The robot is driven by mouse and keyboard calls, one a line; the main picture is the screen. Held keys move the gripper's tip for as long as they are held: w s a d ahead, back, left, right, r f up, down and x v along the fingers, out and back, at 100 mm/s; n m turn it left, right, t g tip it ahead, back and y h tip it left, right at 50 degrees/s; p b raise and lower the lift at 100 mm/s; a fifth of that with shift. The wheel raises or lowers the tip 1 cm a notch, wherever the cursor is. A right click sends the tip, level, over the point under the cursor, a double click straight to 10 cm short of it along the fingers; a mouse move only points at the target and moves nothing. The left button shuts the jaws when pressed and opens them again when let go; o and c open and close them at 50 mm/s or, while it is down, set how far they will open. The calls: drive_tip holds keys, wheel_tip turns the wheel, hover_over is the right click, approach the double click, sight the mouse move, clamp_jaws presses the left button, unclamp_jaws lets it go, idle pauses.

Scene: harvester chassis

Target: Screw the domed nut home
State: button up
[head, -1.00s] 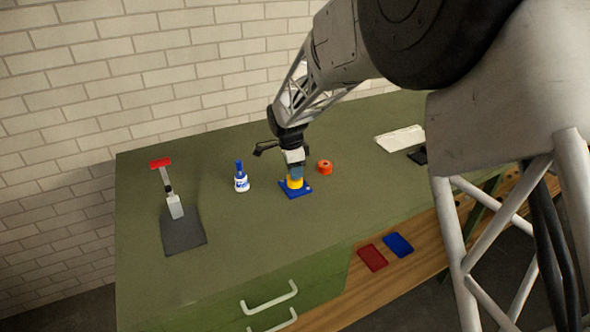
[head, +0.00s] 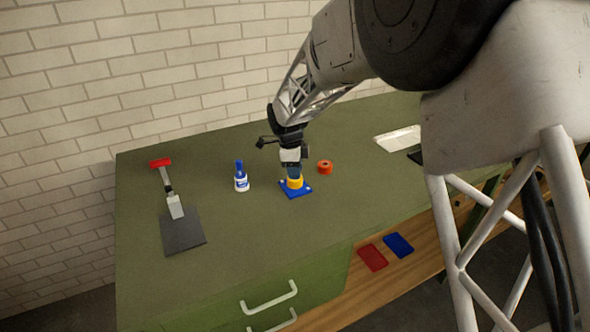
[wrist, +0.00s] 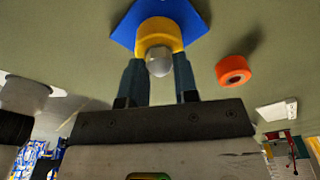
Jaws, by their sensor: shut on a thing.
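The domed nut (wrist: 159,61) shows in the wrist view as a smooth pale grey dome in front of a yellow round part (wrist: 158,33). The yellow part (head: 295,183) stands on a blue square plate (head: 293,192) on the bench. My gripper (wrist: 160,72) points down over the yellow part, its two dark blue-grey fingers shut on the domed nut, one on each side. In the head view the gripper (head: 294,173) hides the nut. The nut's thread and its seat are hidden.
An orange ring (head: 325,167) lies right of the plate. A white bottle with a blue cap (head: 241,177) stands to the left. Red (head: 372,258) and blue (head: 398,245) trays sit on the lower wooden shelf.

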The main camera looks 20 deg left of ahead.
drive_tip(key=shift+m, duration=0.6)
drive_tip(key=o, duration=1.1)
drive_tip(key=shift+r, duration=0.1)
drive_tip(key=shift+a+r, duration=0.15)
drive_tip(key=shift+r, duration=1.1)
drive_tip(key=shift+a+r, duration=0.2)
drive_tip(key=shift+r, duration=1.05)
drive_tip(key=shift+a+r, duration=0.15)
drive_tip(key=shift+r, duration=1.1)
